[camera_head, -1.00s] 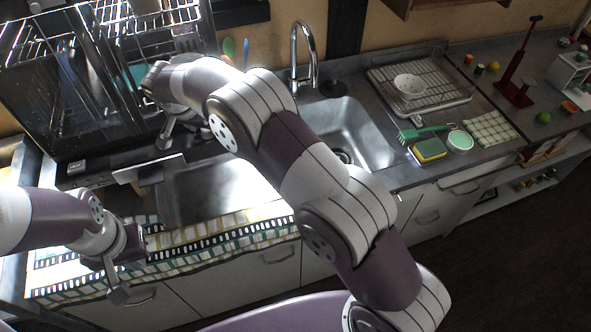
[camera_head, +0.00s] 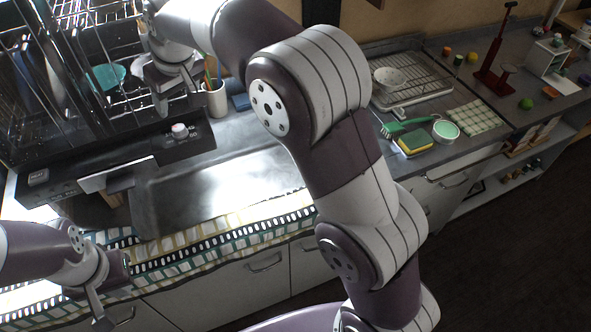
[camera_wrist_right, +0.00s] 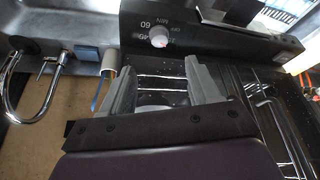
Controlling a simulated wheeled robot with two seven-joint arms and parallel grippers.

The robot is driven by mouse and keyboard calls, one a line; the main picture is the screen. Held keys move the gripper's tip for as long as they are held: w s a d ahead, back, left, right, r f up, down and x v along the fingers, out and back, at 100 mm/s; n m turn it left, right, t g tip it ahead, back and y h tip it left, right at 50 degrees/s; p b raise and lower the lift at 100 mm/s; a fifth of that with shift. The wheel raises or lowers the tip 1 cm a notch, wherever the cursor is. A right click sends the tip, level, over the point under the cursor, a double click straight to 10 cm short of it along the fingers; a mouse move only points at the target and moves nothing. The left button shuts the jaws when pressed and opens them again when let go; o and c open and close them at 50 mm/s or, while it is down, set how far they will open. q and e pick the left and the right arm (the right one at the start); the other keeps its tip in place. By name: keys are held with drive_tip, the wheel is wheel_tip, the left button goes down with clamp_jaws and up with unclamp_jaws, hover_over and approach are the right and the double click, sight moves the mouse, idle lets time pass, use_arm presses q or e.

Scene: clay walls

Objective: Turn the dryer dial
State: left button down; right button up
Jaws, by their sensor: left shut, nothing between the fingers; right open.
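The dryer (camera_head: 110,170) is a dark appliance with wire racks and a black front panel. Its white dial (camera_head: 179,131) sits on that panel; in the right wrist view the dial (camera_wrist_right: 159,38) shows beside the printed marks OFF, MIN, 45 and 60. My right gripper (camera_head: 176,104) is just above the dial in the head view. In the right wrist view my right gripper (camera_wrist_right: 154,72) is open and empty, the dial beyond the fingertips and apart from them. My left gripper (camera_head: 101,318) is shut and empty, low at the left over the patterned cloth.
A patterned cloth (camera_head: 200,236) lies along the counter's front edge. A cup with utensils (camera_head: 216,98) stands right of the dryer panel. A dish rack (camera_head: 425,82), sponge (camera_head: 416,141) and green brush (camera_head: 400,127) are further right.

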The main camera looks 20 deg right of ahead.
use_arm(q)
wheel_tip(320, 180, up, 8)
drive_tip(key=p, duration=0.7)
drive_tip(key=shift+r, duration=0.2)
use_arm(e)
drive_tip(key=s+d+f+m+g, duration=0.1)
drive_tip(key=s+d+f+m, duration=0.1)
drive_tip(key=s+d, duration=0.5)
drive_tip(key=s+d+f+m+g+h, duration=0.1)
drive_tip(key=s+d+f, duration=0.3)
drive_tip(key=s+d, duration=0.4)
drive_tip(key=s+m, duration=0.1)
drive_tip(key=s, duration=0.5)
drive_tip(key=shift+s+d+f+g+h, duration=0.15)
drive_tip(key=shift+s+d+g+h, duration=0.1)
drive_tip(key=shift+s+g+h, duration=0.05)
use_arm(q)
drive_tip(key=shift+w, duration=0.1)
